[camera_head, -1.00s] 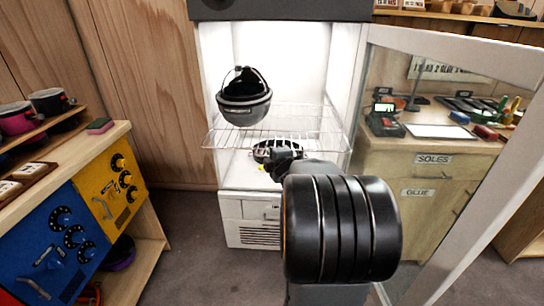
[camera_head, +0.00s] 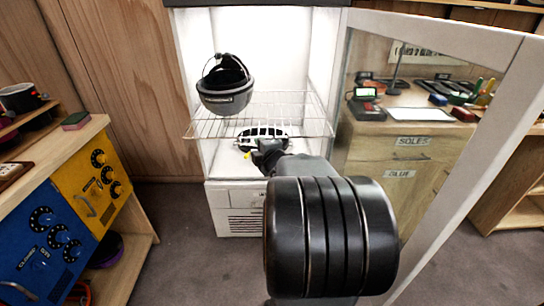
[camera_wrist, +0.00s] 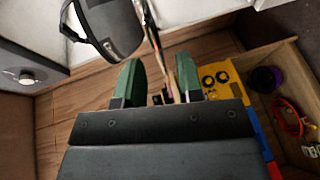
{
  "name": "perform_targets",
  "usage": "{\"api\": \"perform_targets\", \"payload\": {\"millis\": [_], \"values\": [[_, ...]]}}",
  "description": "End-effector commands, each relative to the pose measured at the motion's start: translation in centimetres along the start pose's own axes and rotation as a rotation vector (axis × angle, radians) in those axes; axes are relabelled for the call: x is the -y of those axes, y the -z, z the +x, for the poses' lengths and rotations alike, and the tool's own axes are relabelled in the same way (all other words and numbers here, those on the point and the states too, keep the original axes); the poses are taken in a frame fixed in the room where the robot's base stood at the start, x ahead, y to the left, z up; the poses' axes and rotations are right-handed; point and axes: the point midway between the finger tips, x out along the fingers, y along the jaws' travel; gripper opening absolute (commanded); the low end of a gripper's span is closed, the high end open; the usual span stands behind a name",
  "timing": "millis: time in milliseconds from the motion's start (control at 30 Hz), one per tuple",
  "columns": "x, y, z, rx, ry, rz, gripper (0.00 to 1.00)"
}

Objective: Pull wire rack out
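The wire rack (camera_head: 300,127) is a thin metal grid inside the white, lit cabinet (camera_head: 190,70). Its front edge reaches to about the cabinet opening. A dark grey helmet (camera_head: 226,99) with a strap sits on its left part. My gripper (camera_head: 258,157) is in front of the cabinet, just below the rack's front edge in the picture; the depth gap is unclear. In the wrist view my gripper (camera_wrist: 158,72) has two green fingers standing apart. A thin light strip runs between them, and I cannot tell what it is.
The cabinet's glass door (camera_head: 480,130) stands open on the right, close to my arm. A black-and-white slotted item (camera_head: 265,133) shows behind the rack wires. A wooden unit with blue and yellow panels (camera_head: 90,190) stands at left. Floor (camera_head: 185,250) between is clear.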

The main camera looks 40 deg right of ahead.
Motion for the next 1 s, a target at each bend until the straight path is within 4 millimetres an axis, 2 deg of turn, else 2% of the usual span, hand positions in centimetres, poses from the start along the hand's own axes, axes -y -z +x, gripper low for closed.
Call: {"api": "perform_targets", "payload": {"millis": [33,200,367,700,1000], "values": [[-0.4,-0.1,-1.3,0.003,-0.003,-0.003,0.34],[-0.4,-0.1,-5.3,0.005,-0.002,-0.002,0.34],[0.1,-0.1,-7.8,0.005,-0.003,-0.003,0.34],[0.1,0.0,-10.0,0.000,-0.002,-0.001,0.34],[0.0,0.0,-10.4,0.002,0.002,0.001,0.34]]}}
